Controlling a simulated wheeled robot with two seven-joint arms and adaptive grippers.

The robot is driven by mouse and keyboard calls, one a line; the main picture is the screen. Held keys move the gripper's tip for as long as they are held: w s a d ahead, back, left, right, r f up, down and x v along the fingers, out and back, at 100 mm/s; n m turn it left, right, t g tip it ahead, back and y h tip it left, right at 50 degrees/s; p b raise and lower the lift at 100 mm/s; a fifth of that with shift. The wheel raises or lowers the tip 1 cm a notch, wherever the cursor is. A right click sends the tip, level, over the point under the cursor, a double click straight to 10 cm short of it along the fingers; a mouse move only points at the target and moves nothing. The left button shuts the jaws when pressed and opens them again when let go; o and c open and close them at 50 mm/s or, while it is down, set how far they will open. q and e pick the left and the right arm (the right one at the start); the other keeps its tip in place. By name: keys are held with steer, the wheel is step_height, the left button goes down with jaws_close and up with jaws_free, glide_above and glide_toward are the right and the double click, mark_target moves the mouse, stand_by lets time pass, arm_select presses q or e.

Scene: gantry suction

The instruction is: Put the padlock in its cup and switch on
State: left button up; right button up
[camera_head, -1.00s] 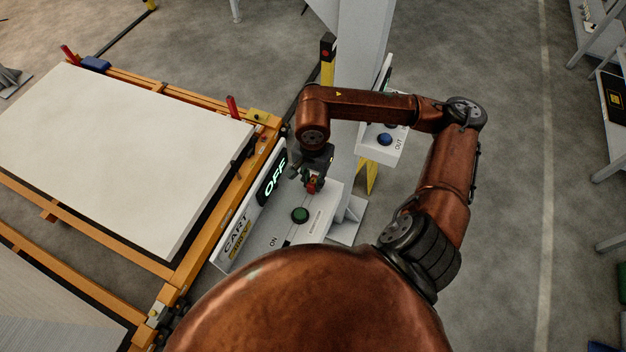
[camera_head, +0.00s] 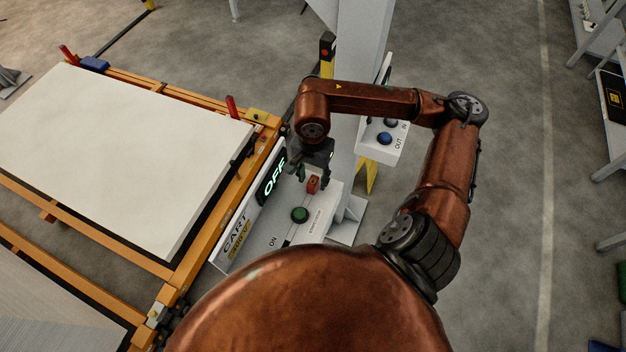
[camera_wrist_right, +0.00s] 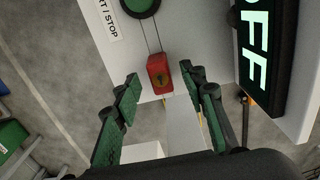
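The red padlock (camera_head: 312,185) is at the far end of the white CART DRIVE control box (camera_head: 270,232). It also shows in the right wrist view (camera_wrist_right: 160,76), with a dark keyhole mark on its face. I cannot make out a separate cup around it. My right gripper (camera_head: 306,172) is open beside the padlock. In the right wrist view its two fingers (camera_wrist_right: 160,92) stand apart, with the padlock just beyond the gap between their tips. The green button (camera_head: 300,214) is on the box top. The display (camera_head: 272,180) reads OFF. My left gripper is not in view.
A grey post (camera_head: 358,75) stands behind the box, carrying a second panel with a blue OUT button (camera_head: 384,138). An orange-framed cart bearing a white sheet (camera_head: 120,150) lies to the left. Grey floor (camera_head: 510,200) is open at right.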

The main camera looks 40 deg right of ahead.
mark_target(312, 181)
step_height(312, 181, up, 10)
stand_by(0.3)
steer(key=shift+f, duration=0.15)
steer(key=shift+c, duration=0.3)
